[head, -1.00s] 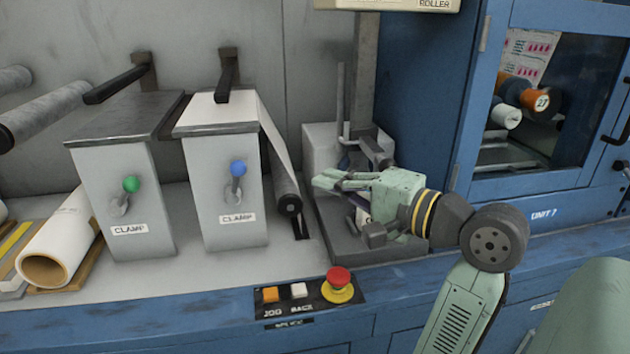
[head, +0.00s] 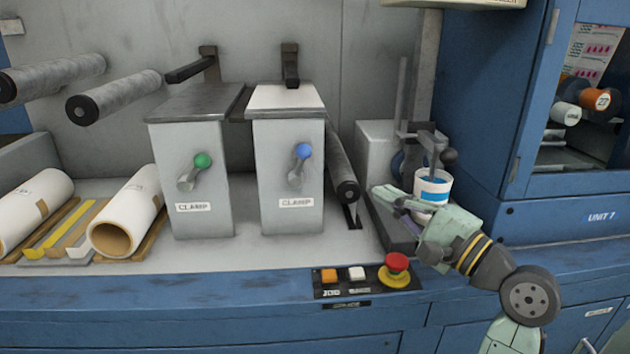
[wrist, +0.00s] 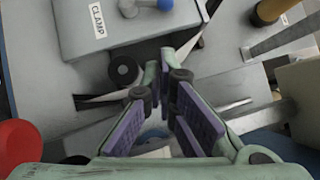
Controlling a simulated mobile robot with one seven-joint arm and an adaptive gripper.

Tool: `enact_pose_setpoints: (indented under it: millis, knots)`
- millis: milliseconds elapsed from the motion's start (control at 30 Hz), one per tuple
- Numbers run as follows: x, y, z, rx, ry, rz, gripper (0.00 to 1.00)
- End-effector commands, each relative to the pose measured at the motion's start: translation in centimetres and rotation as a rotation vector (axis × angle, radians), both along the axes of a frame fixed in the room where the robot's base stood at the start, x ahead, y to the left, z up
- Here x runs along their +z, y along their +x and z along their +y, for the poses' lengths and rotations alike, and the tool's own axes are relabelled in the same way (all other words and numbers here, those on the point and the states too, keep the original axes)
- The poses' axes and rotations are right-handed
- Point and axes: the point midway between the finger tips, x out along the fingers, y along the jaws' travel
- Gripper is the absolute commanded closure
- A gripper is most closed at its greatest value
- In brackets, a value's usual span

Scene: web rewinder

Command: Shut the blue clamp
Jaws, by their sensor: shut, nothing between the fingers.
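The blue clamp is a short lever with a blue ball knob (head: 303,151) on the front of the right-hand grey clamp box (head: 290,225). Its knob is up and the lever leans slightly right. In the wrist view the blue knob (wrist: 128,8) is at the top edge, partly cut off. My gripper (head: 382,197) is to the right of that box and lower than the knob, apart from it. Its purple-padded fingers (wrist: 166,72) are shut and empty.
A green-knobbed clamp (head: 203,161) is on the left box. A dark roller (head: 343,172) lies between the right box and my gripper. A white pot (head: 433,186) stands behind my gripper. A red stop button (head: 397,264) is on the front panel. The space before the boxes is clear.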

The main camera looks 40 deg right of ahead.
Motion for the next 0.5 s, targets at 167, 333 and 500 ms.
enact_pose_setpoints:
  millis: [167, 333, 500]
  knots:
    - [-1.02, -0.29, -1.01, -0.013, 0.058, -0.037, 1.00]
    - [-0.99, -0.27, -1.08, -0.013, 0.066, -0.041, 1.00]
    - [-0.98, -0.26, -1.08, -0.013, 0.065, -0.041, 1.00]
